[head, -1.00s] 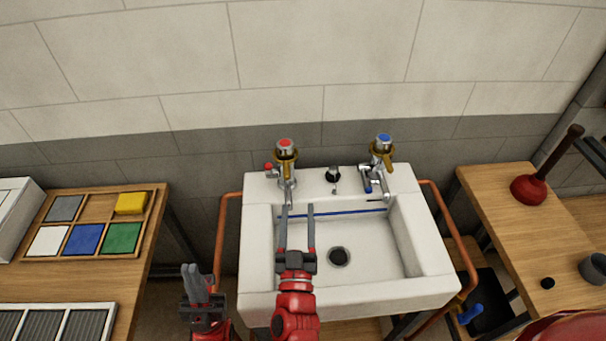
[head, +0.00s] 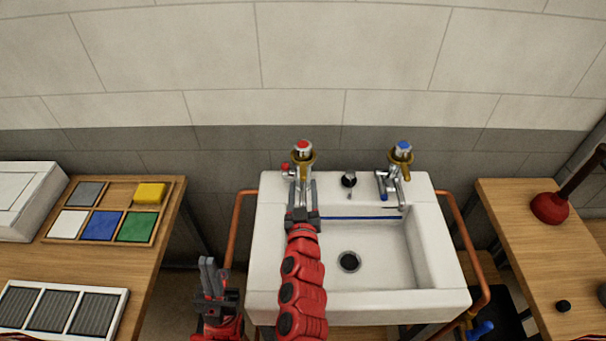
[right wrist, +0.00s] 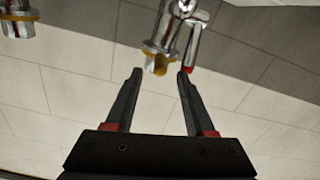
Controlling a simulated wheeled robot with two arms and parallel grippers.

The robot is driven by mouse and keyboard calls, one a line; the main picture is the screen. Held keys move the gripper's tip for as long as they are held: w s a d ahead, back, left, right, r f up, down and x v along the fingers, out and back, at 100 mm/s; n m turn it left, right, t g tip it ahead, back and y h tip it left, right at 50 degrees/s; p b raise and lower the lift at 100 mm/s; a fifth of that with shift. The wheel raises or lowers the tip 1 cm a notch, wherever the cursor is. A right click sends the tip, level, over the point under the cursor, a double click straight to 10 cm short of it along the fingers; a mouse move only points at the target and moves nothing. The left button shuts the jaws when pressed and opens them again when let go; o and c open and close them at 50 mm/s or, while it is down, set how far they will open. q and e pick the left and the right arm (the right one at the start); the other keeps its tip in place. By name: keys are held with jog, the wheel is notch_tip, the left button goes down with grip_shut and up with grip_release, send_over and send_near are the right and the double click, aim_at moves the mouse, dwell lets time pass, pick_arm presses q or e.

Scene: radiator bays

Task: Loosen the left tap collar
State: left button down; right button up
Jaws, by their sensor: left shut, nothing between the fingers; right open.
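The left tap (head: 301,172) has a red-marked top and a brass collar (head: 303,157) with a tab. In the right wrist view the collar (right wrist: 152,50) sits just beyond and between the fingertips, with the tap's red-tipped lever (right wrist: 190,50) close by the right-hand finger. My right gripper (head: 303,186) is open and reaches over the basin to the front of this tap, holding nothing. I cannot tell whether a finger touches the tap. My left gripper (head: 207,260) is shut and empty, low at the left of the sink.
The blue-marked right tap (head: 399,165) stands on the same white sink (head: 270,270), with a small black-topped fitting (head: 348,181) between the taps. Copper pipes (head: 233,235) flank the sink. Wooden benches stand either side, with a plunger (head: 550,207) on the right one.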

aim_at(303, 181)
jog(key=shift+w+p, duration=0.4)
jog(key=shift+w, duration=2.1)
grip_shut()
